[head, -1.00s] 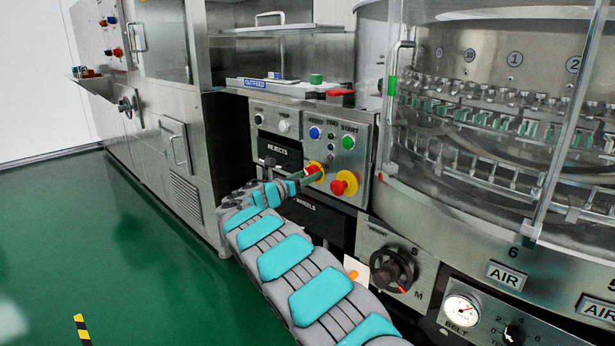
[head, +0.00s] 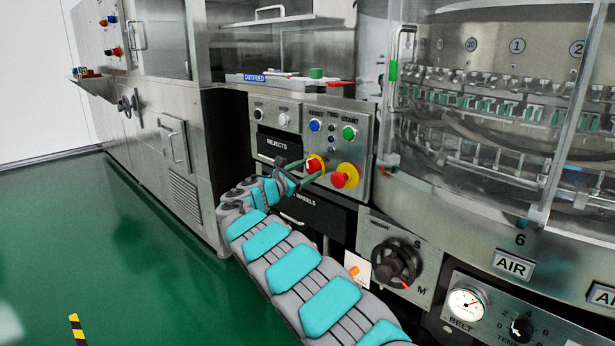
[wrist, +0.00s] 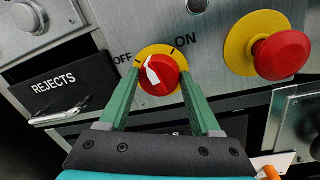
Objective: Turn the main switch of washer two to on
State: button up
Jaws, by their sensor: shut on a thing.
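The main switch is a red knob with a white pointer on a yellow plate (wrist: 158,72), marked OFF at left and ON at right. Its pointer stands between the two marks in the wrist view. In the head view the switch (head: 314,164) is on the TWO panel (head: 352,130), left of a red mushroom button. My gripper (wrist: 160,78) has its green fingers on either side of the red knob and is shut on it. In the head view my gripper (head: 305,170) reaches the knob from the lower left, and its fingers partly cover the switch.
The red mushroom button on yellow (wrist: 282,54) sits close to the right of my right finger. A REJECTS drawer (wrist: 62,84) lies to the left. Blue and green START buttons (head: 349,133) are above. A dark handwheel (head: 394,264) is lower right.

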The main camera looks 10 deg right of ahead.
jog(key=m, duration=0.1)
jog(key=m+b, duration=0.2)
jog(key=m, duration=0.1)
jog(key=shift+f+h, duration=0.25)
jog(key=shift+h, duration=0.15)
jog(key=m+b, duration=0.2)
jog(key=m, duration=0.1)
jog(key=shift+m+g+b, duration=0.3)
jog(key=shift+m, duration=0.1)
jog(key=shift+m+h+b, duration=0.4)
jog(key=shift+m+b, duration=0.45)
jog(key=shift+m, duration=1.25)
jog(key=o, duration=1.4)
jog(key=shift+c, duration=0.2)
